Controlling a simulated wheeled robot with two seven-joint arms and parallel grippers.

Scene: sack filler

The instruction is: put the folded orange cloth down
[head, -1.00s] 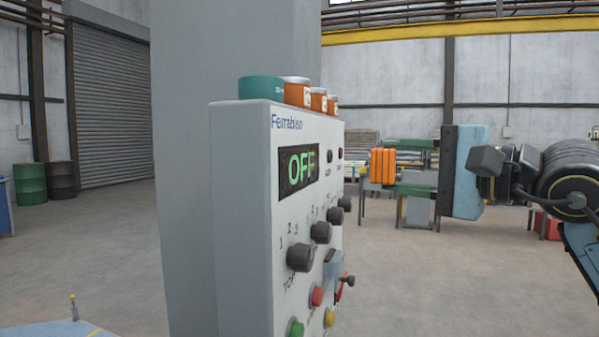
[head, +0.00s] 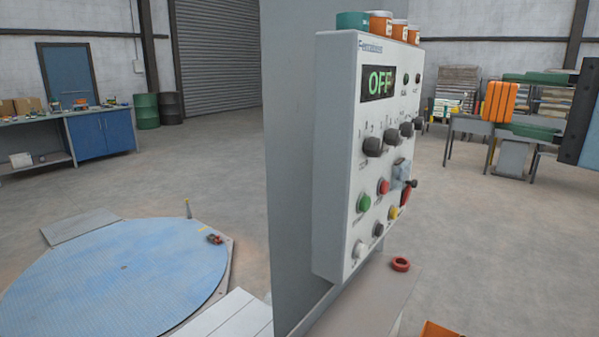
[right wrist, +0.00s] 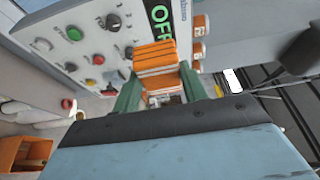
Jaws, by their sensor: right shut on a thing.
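The folded orange cloth (head: 499,102) is a thick block with light lines between its layers. My right gripper (head: 516,104), with green fingers and a pale blue body, is shut on it at the right of the head view. The cloth is held up in the air, to the right of the control panel (head: 335,150). In the right wrist view the cloth (right wrist: 157,66) sits between the green fingertips (right wrist: 160,85), with the panel's face behind it. My left gripper is not in view.
An orange bin (head: 438,330) shows at the bottom. A blue round platform (head: 120,270) lies at left.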

